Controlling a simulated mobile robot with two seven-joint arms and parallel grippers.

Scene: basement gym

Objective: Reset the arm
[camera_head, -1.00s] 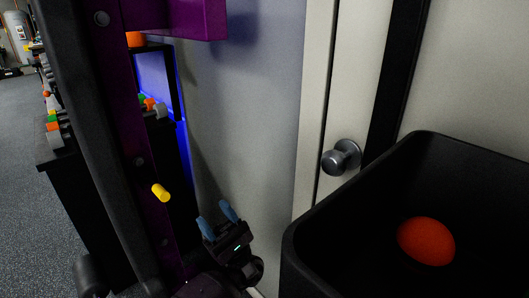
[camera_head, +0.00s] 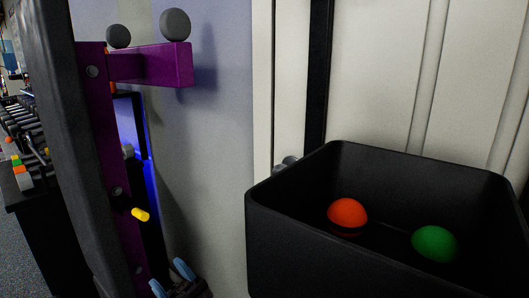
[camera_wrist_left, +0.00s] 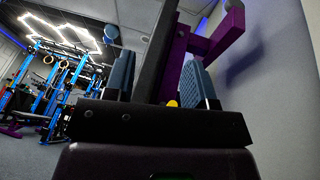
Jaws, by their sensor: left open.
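My left gripper (camera_head: 171,280) shows at the bottom of the head view, left of the black bin. Its two blue fingertips are apart with nothing between them. In the left wrist view the blue fingers of my left gripper (camera_wrist_left: 160,78) stand apart, with a purple post and a dark upright beyond them. My right gripper is in neither view.
A black bin (camera_head: 300,236) at the right holds a red ball (camera_head: 347,212) and a green ball (camera_head: 435,243). A purple rack (camera_head: 150,64) with grey balls (camera_head: 175,24) and a yellow peg (camera_head: 140,214) stands left. Dumbbells (camera_head: 20,125) lie far left.

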